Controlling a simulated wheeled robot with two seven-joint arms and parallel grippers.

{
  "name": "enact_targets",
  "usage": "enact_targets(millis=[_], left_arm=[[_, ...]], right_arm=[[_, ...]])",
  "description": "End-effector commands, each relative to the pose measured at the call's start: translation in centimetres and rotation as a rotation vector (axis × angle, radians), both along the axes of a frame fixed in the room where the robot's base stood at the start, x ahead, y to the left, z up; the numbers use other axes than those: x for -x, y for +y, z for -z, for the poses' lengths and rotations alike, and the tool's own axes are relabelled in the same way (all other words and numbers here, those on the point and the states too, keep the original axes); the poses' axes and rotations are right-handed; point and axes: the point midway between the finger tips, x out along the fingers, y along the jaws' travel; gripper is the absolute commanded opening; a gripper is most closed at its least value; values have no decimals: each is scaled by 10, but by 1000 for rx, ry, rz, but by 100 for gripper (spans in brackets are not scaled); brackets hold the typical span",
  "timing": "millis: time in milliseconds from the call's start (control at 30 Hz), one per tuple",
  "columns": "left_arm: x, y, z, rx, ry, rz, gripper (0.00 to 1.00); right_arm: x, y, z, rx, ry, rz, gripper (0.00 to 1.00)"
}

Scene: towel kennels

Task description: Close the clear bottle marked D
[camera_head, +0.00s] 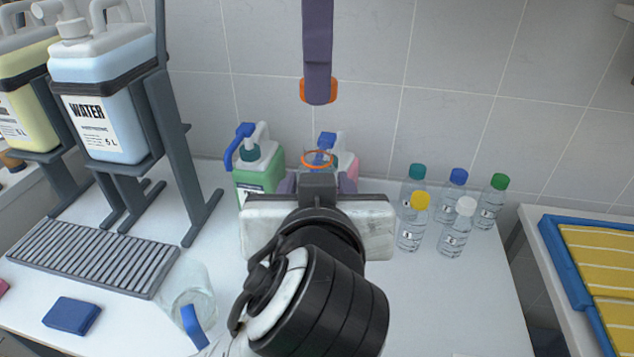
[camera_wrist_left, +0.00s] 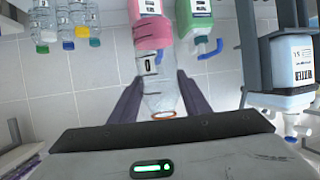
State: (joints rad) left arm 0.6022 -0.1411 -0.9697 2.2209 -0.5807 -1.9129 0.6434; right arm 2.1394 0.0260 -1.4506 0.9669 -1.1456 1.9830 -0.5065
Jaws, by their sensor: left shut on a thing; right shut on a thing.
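The clear bottle marked D (camera_wrist_left: 156,72) is between the two purple fingers of my left gripper (camera_wrist_left: 159,92), which is shut on it. An orange ring circles its open mouth. In the head view only the bottle's top (camera_head: 318,166) shows; my left gripper (camera_head: 318,182) and wrist hide the rest. My right gripper (camera_head: 318,75) comes down from the top edge, its purple fingers shut on an orange cap (camera_head: 318,91). In the picture the cap is above the bottle's mouth, apart from it.
A green dispenser (camera_head: 258,178) and a pink dispenser (camera_head: 347,158) stand behind the bottle. Several small capped bottles (camera_head: 410,232) stand to the right. A water canister (camera_head: 105,95) on a stand, a grey rack (camera_head: 95,262), a glass vessel (camera_head: 186,287) and a blue block (camera_head: 72,315) are left.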

Motion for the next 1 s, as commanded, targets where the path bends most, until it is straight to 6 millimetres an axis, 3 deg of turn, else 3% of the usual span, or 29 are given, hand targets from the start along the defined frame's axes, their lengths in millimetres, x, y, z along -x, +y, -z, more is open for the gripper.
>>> enact_targets(millis=[233, 633, 1000], left_arm=[[0, 0, 0, 0, -1, 0, 2], [0, 0, 0, 0, -1, 0, 2], [0, 0, 0, 0, -1, 0, 2]], right_arm=[[-1, 0, 4, 0, 0, -1, 8], [-1, -1, 37, 0, 1, -1, 8], [-1, 0, 41, -1, 0, -1, 8]])
